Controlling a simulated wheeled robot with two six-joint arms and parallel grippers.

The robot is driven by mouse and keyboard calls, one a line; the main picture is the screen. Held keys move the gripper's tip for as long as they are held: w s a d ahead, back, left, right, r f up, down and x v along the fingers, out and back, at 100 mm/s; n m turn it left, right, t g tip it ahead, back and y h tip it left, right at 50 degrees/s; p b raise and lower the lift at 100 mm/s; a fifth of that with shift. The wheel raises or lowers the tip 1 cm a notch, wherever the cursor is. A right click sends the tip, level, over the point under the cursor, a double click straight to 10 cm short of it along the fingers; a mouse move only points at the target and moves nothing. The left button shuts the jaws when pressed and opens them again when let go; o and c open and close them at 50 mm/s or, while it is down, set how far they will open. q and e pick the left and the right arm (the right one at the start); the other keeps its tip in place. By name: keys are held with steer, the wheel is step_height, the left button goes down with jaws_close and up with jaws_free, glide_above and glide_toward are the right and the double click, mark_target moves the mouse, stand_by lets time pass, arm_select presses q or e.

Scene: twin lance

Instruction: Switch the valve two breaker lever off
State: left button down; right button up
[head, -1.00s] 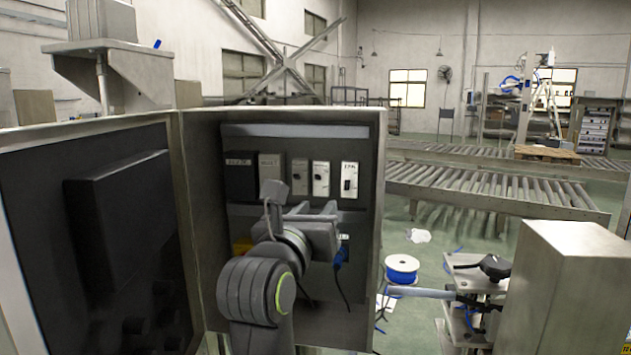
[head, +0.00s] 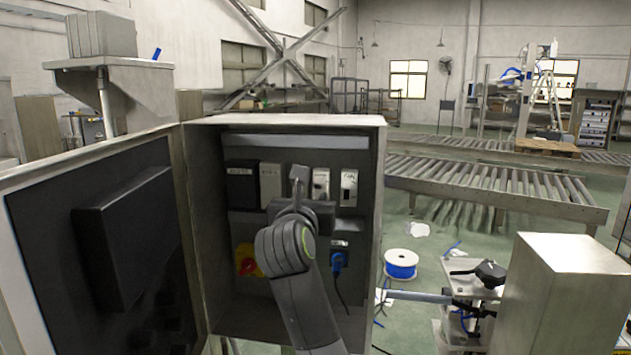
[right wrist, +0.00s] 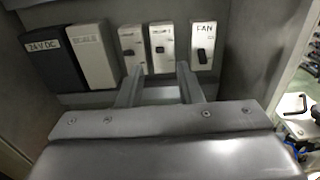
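The valve two breaker (right wrist: 162,48) is a pale block with a small dark lever (right wrist: 160,49), fourth from the left in the right wrist view. It also shows in the head view (head: 321,185), just right of my gripper. My right gripper (right wrist: 158,82) is open and empty, with its two fingers apart below the valve one and valve two breakers. Its tips look short of the levers; I cannot tell the exact gap. In the head view the gripper and wrist hide most of the valve one breaker. My left gripper is in neither view.
The valve one breaker (right wrist: 132,47) and FAN breaker (right wrist: 203,46) flank valve two closely. SCALE (right wrist: 92,54) and 24V DC (right wrist: 51,60) are farther left. Cabinet walls enclose the row. A red-and-yellow switch (head: 247,264) and blue plug (head: 338,262) are lower.

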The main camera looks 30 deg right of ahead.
mark_target(317, 188)
steer(key=p+x, duration=0.1)
steer(key=x, duration=0.5)
steer(key=shift+d+p, duration=0.1)
steer(key=shift+p, duration=0.3)
jaws_close()
